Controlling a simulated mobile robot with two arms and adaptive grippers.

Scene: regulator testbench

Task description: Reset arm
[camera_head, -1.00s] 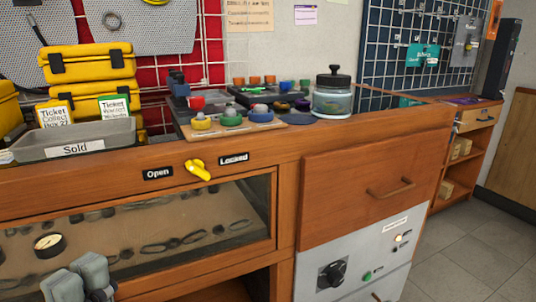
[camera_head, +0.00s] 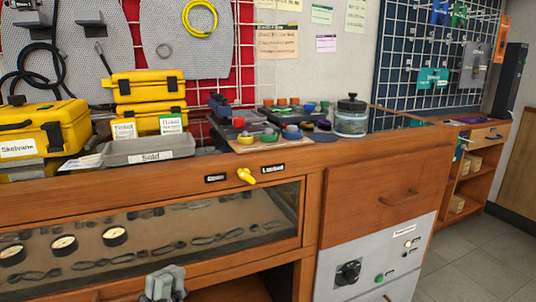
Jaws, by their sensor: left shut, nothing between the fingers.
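My left gripper (camera_head: 166,284) shows at the bottom of the head view, in front of the lower edge of the glass-fronted cabinet. Its grey fingers are together and hold nothing. It is apart from the yellow knob (camera_head: 246,176), which sits on the wooden front between the "Open" label (camera_head: 215,178) and the "Locked" label (camera_head: 273,168). The knob is tilted, its lower end toward the right. My right gripper is not in view.
A grey "Sold" tray (camera_head: 185,149) and yellow cases (camera_head: 45,133) stand on the bench's left. Coloured regulator parts (camera_head: 265,138) and a glass jar (camera_head: 351,121) stand further right. Gauges (camera_head: 64,245) lie behind the cabinet glass. A grey control panel (camera_head: 375,265) is below the drawer (camera_head: 385,195).

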